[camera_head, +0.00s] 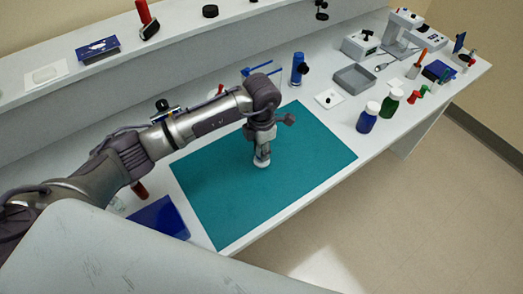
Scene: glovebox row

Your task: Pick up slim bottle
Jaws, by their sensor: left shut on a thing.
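My left arm reaches in from the left. Its gripper (262,150) points down over the teal mat (310,160) and is shut on a small pale thing (261,163), which fits the slim bottle. Only its whitish lower end shows under the fingers; the rest is hidden by the gripper. I cannot tell whether it touches the mat. My right gripper is not in view.
A grey tray (354,78) and a blue cylinder (298,69) stand behind. A dark blue flat thing (160,217) lies at left. The mat's right part is clear.

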